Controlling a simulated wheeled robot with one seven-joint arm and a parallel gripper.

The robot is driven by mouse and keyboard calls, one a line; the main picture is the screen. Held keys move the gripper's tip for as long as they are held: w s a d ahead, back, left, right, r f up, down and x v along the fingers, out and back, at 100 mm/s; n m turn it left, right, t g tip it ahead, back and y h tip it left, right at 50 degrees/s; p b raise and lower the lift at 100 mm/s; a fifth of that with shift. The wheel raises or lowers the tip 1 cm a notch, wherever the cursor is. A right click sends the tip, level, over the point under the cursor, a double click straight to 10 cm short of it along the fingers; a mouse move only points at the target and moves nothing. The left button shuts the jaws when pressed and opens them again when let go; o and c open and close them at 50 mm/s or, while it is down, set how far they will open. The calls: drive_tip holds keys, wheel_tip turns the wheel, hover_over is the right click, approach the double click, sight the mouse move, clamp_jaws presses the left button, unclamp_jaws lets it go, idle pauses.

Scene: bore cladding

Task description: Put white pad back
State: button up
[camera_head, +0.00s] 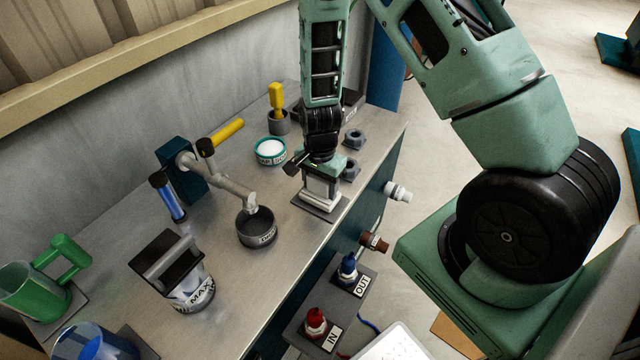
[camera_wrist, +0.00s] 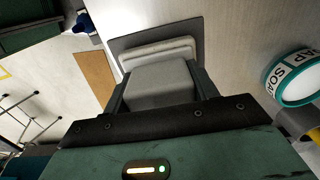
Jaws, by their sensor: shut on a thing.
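The white pad (camera_head: 320,200) is under my gripper, at the dark grey plate (camera_head: 305,207) near the bench's front edge. In the wrist view the white pad (camera_wrist: 155,52) shows as a pale layered slab with a grey block on top, over the dark plate (camera_wrist: 180,27). My gripper (camera_head: 322,184) points down and is shut on the grey block; its fingers (camera_wrist: 160,88) sit on both sides of it. The pad looks roughly level and lined up with the plate. I cannot tell whether it touches the plate.
A soap tub (camera_head: 270,152), a grey cup with a yellow-handled tool (camera_head: 277,100) and dark nuts (camera_head: 354,138) stand nearby. A faucet (camera_head: 220,190) reaches over a dark bowl (camera_head: 257,229) to the left. Taps (camera_head: 398,191) stick out from the bench front.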

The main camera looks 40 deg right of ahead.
drive_tip(key=shift+f, duration=0.3)
drive_tip(key=o, duration=0.9)
drive_tip(key=shift+o, duration=0.2)
drive_tip(key=shift+r, duration=0.1)
wheel_tip(320, 180, up, 17)
drive_tip(key=s+a+r+n+y, duration=0.1)
drive_tip(key=s+a+r+n, duration=0.25)
drive_tip(key=a+n, duration=0.2)
drive_tip(key=s+a+r+n, duration=0.2)
drive_tip(key=s+a+n, duration=0.2)
drive_tip(key=a, duration=0.3)
drive_tip(key=s+a+r+n, duration=0.2)
drive_tip(key=s+a+n, duration=0.1)
drive_tip(key=s+n, duration=0.3)
drive_tip(key=s+a+r+n, duration=0.1)
drive_tip(key=s+a+n, duration=0.2)
drive_tip(key=s+n, duration=0.3)
drive_tip(key=shift+s+r+p, duration=0.35)
drive_tip(key=shift+s+r, duration=0.05)
drive_tip(key=shift+s, duration=0.25)
